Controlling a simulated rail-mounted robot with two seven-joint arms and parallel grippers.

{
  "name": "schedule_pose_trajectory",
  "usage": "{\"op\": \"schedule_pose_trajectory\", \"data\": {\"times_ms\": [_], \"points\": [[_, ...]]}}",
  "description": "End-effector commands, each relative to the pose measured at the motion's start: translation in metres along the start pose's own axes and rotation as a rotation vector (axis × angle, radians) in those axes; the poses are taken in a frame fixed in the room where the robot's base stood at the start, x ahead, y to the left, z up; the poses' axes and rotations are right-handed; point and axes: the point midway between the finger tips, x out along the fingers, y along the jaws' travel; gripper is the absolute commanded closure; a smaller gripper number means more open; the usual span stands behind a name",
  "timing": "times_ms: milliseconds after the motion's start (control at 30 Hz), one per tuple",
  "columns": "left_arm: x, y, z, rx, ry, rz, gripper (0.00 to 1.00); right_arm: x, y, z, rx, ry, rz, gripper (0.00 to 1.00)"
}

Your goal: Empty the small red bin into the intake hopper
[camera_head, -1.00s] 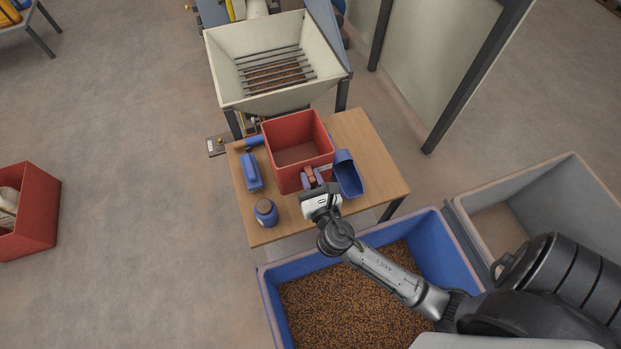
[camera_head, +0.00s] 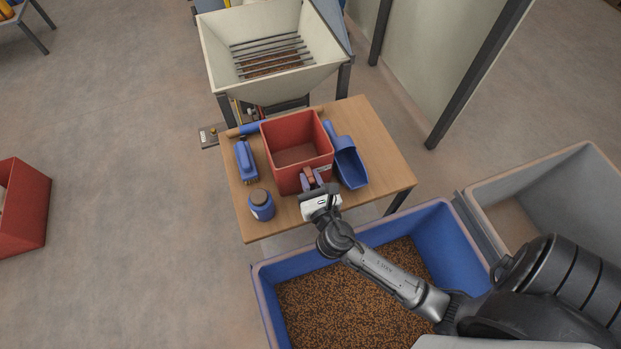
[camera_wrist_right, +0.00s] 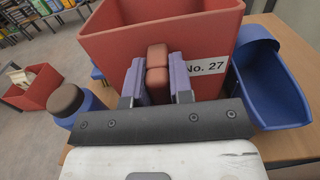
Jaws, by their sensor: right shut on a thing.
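The small red bin (camera_head: 319,152) is upright over the wooden table, and its inside looks empty. Its label reads "No. 27" in the right wrist view (camera_wrist_right: 206,67). My right gripper (camera_head: 311,180) is shut on the bin's near-side handle; in the right wrist view its fingers (camera_wrist_right: 157,80) flank the red-brown grip. Whether the bin's base touches the table cannot be told. The cream intake hopper (camera_head: 221,62) stands behind the table, with grey bars and brown material visible between them. My left gripper is not in view.
On the table (camera_head: 385,165) are a blue scoop (camera_head: 350,167) right of the bin, and a blue tool (camera_head: 245,161) and dark-lidded blue jar (camera_head: 262,206) left. A blue tub (camera_head: 437,227) of brown pellets and a grey tub (camera_head: 550,172) are nearer. Another red bin (camera_head: 25,212) stands left.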

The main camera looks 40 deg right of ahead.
Motion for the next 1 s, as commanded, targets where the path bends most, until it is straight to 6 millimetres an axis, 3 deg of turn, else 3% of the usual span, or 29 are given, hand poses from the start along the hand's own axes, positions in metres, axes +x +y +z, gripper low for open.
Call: {"op": "schedule_pose_trajectory", "data": {"times_ms": [333,367,667,1000], "points": [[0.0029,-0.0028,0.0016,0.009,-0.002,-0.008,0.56,0.0002,0.0,-0.0016,0.0,-0.002,0.0,1.0],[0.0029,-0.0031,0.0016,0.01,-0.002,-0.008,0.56,0.0002,0.0,-0.0016,0.0,-0.002,0.0,0.78],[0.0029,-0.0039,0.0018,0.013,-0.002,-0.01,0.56,0.0001,0.0,-0.0022,0.0,-0.001,0.0,0.49],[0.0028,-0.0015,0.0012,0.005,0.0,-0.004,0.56,-0.0061,0.0,-0.0032,0.0,0.001,0.0,0.49]]}}
